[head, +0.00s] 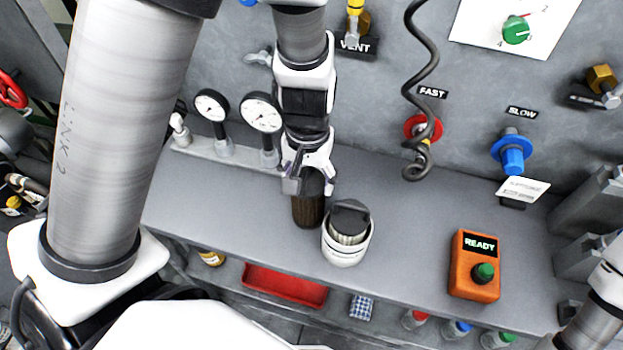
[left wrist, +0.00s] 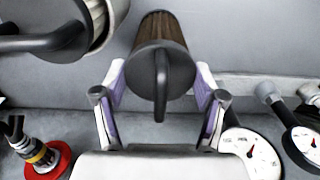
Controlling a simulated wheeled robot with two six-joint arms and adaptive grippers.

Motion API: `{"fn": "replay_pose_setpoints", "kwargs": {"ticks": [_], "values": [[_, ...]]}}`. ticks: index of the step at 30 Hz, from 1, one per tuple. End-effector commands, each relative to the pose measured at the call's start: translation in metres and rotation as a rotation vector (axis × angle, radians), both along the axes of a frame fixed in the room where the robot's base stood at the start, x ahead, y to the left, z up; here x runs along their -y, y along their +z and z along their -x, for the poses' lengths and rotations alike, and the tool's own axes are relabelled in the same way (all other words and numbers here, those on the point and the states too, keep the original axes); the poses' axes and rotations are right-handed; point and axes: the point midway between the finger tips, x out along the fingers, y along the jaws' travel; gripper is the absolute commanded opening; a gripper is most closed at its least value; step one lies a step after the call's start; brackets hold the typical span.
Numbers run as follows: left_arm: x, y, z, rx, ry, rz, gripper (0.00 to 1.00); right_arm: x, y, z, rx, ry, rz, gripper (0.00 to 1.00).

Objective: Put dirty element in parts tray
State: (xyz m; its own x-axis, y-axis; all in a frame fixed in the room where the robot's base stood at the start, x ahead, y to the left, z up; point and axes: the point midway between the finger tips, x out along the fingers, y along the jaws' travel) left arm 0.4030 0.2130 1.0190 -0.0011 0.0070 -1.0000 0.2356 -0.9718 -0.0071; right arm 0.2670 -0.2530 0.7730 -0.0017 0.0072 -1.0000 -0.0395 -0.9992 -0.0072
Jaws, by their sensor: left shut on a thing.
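The dirty element (head: 308,210) is a dark brown pleated cylinder with a dark cap. My left gripper (head: 308,182) is shut on it by its cap and handle, over the grey bench. In the left wrist view the element (left wrist: 163,65) stands between the purple-padded fingers (left wrist: 161,95), its handle towards the camera. Whether its bottom touches the bench I cannot tell. The red parts tray (head: 284,288) lies lower down, in front of the bench edge, and looks empty. My right gripper is not in view; only part of what looks like my right arm shows at lower right.
A white-rimmed cup with a pale pleated element and black handle (head: 345,248) stands just right of the dirty element. An orange READY box (head: 474,266) is further right. Two gauges (head: 261,112) stand behind, and a black coiled cord (head: 432,80) hangs at the back.

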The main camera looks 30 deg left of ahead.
Motion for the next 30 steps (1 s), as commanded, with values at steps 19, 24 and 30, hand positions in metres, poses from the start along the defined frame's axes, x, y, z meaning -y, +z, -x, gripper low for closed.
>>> {"fn": "replay_pose_setpoints", "kwargs": {"ticks": [19, 24, 30], "values": [[0.0, -0.005, 0.0, 0.001, 0.0, 0.001, 0.95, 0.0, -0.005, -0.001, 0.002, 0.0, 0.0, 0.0], [0.0, -0.004, 0.0, 0.001, 0.0, 0.001, 0.95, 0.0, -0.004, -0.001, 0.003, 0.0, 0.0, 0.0], [0.001, 0.022, -0.001, 0.008, -0.001, 0.002, 0.95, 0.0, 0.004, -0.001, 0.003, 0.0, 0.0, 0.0]]}}
